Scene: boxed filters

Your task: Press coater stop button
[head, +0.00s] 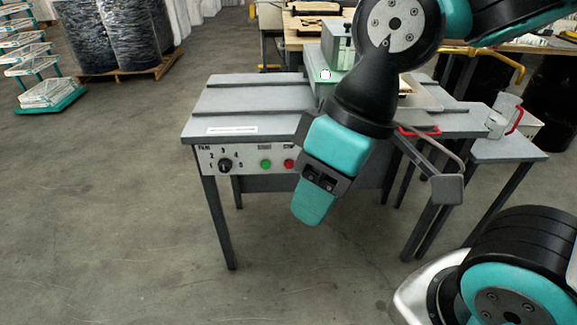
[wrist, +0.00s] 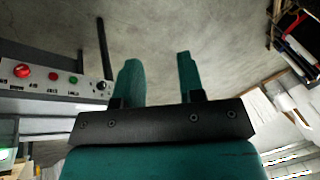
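The coater's front panel (head: 245,160) is on the near side of a grey table. It carries a small red button (head: 289,163) just right of a green button (head: 265,163). In the wrist view the small red button (wrist: 53,76) and green button (wrist: 74,79) are at the left, with a larger red button (wrist: 22,71) beyond them. My arm hides that larger one in the head view. The button labels are too small to read. My gripper (head: 315,205) points down in front of the panel, right of the small red button. Its fingers (wrist: 158,70) are apart and empty, not touching the panel.
A black dial (head: 225,165) is at the panel's left. The grey table (head: 240,98) has a red handle (head: 420,130) at its right. A side table (head: 490,150) holds a white jug (head: 502,115). The floor in front is clear.

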